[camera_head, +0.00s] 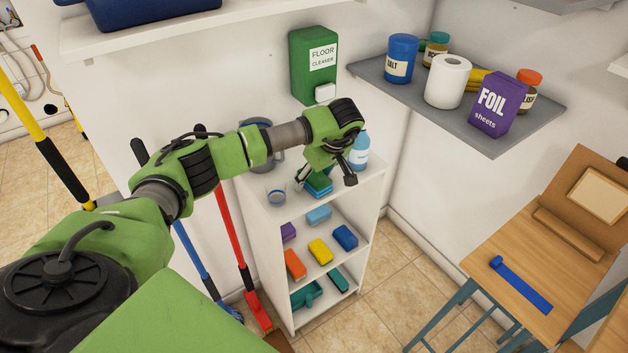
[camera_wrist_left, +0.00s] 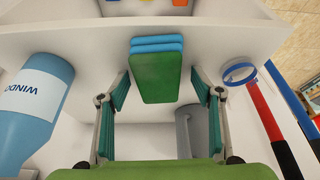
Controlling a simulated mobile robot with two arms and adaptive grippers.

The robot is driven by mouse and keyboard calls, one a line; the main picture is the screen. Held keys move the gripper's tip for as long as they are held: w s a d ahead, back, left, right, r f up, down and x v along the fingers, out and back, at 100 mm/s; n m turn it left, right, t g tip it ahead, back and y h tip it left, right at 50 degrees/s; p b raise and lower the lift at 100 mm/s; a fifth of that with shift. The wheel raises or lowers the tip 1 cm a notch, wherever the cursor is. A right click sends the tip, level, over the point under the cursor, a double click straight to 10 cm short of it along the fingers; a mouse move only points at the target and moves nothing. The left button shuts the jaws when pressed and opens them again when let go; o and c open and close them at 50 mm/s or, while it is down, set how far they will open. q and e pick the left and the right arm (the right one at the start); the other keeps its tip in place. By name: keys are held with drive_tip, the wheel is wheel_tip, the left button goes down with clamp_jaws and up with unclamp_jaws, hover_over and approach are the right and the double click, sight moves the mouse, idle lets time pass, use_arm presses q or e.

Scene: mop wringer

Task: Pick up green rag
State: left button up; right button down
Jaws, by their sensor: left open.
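The green rag (camera_head: 318,180) lies on the white shelf unit's top, at its front edge, on top of blue folded cloths. In the left wrist view the green rag (camera_wrist_left: 156,80) shows between my fingers, with the blue cloths (camera_wrist_left: 157,44) at its far end. My left gripper (camera_head: 327,177) is above the shelf top, pointing down, with one finger on each side of the rag. In the left wrist view my left gripper (camera_wrist_left: 158,74) is open, with gaps between both fingers and the rag. My right gripper is not in view.
A grey pitcher (camera_head: 272,160) stands behind. Coloured sponges, including a yellow one (camera_head: 320,251), fill lower shelves. A red-handled broom (camera_head: 233,240) leans at the left.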

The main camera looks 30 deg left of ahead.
use_arm(q)
drive_tip(key=shift+f, duration=0.15)
drive_tip(key=c, duration=1.1)
